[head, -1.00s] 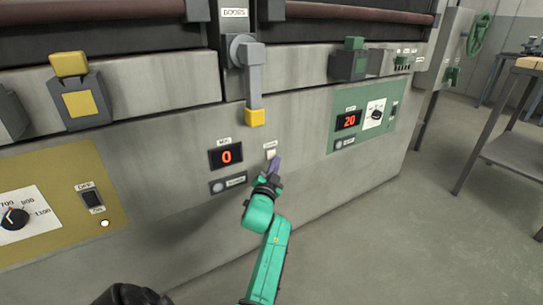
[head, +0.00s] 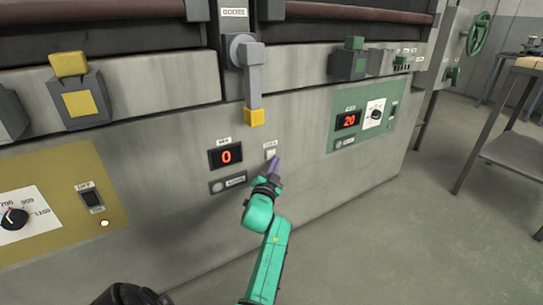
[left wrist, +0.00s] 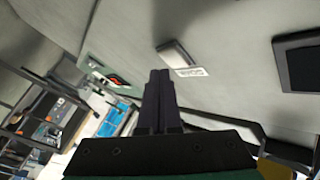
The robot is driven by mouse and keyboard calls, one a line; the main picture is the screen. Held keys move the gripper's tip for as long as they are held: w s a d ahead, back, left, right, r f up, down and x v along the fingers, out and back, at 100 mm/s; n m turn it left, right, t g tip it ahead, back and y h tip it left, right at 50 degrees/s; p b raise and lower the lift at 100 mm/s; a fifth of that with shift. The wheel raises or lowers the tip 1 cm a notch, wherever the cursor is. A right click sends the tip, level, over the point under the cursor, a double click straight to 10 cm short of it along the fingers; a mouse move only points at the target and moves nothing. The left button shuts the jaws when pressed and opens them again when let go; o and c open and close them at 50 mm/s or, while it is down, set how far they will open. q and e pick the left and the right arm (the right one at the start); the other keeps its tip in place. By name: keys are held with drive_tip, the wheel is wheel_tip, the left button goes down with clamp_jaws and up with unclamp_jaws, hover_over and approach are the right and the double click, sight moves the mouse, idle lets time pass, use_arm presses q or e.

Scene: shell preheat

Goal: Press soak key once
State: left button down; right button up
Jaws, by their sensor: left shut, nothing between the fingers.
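The soak key (head: 271,154) is a small pale button on the grey machine front, under a small white label and right of a red display (head: 226,156) reading 0. My left gripper (head: 277,160) is shut and empty, its fingertips just right of and below the key. In the left wrist view the key (left wrist: 176,51) stands out from the panel beside its label, and the closed fingertips (left wrist: 159,74) point towards it from slightly to the left. A gap seems to remain between them; contact cannot be made out.
A green panel (head: 337,156) with a display reading 20 and a knob (head: 376,114) is to the right. A yellow-tipped lever (head: 254,116) hangs above the key. An olive panel (head: 60,169) with a dial and switch is at left.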

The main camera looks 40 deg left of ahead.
use_arm(q)
drive_tip(key=shift+a, duration=0.1)
idle(0.4)
drive_tip(key=shift+w+a, duration=0.1)
drive_tip(key=shift+a, duration=0.2)
drive_tip(key=shift+w+a, duration=0.15)
drive_tip(key=shift+a, duration=0.25)
idle(0.5)
drive_tip(key=shift+d, duration=0.1)
drive_tip(key=shift+s+d, duration=0.25)
drive_tip(key=shift+d, duration=0.45)
